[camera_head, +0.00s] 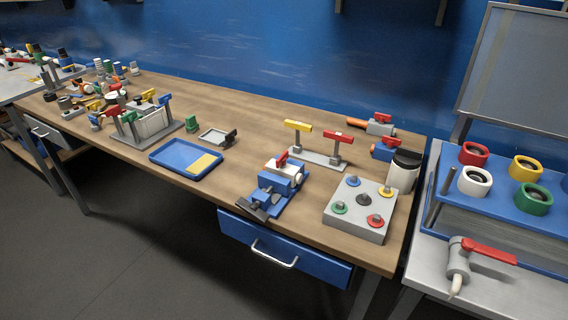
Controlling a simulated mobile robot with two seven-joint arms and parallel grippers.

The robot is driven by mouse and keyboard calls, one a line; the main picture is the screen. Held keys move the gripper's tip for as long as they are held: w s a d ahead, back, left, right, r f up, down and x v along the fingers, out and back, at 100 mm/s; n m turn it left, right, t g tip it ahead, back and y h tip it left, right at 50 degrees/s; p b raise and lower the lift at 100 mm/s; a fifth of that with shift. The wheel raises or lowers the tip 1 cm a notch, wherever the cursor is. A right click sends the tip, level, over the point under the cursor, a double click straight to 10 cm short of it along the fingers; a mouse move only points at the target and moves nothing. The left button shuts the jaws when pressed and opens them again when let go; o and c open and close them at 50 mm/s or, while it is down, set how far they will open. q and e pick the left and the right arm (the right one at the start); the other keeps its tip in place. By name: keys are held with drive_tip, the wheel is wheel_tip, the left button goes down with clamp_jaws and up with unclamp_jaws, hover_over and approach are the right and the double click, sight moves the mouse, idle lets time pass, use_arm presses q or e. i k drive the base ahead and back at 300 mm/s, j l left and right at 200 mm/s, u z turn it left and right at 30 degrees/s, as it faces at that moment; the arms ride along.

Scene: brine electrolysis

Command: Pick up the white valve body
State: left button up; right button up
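A small white valve-like body (284,165) with a red handle sits in or on the blue vise (274,188) near the middle of the workbench. On the grey table at the right lies a grey valve (459,262) with a long red lever (490,250) and an off-white tip pointing toward the front. I cannot tell for certain which of these is the white valve body. The vise jaws partly hide the lower part of the first one. Neither of my grippers is in view.
A grey box with coloured knobs (371,204) and a dark-topped white jar (403,171) stand right of the vise. A blue tray (177,158) lies left. A blue rack (536,221) with coloured rings stands behind the grey valve. A blue drawer (283,248) is under the bench.

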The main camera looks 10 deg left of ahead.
sight(289, 172)
drive_tip(key=z, duration=0.75)
drive_tip(key=j+z, duration=0.6)
drive_tip(key=z, duration=0.15)
drive_tip(key=k+j+z, duration=0.15)
drive_tip(key=z, duration=0.25)
drive_tip(key=k+j+z, duration=0.15)
drive_tip(key=j, duration=0.25)
drive_tip(key=k+j+z, duration=0.1)
drive_tip(key=j, duration=0.25)
drive_tip(key=k+j+z, duration=0.15)
drive_tip(key=k+j, duration=0.1)
drive_tip(key=j, duration=0.1)
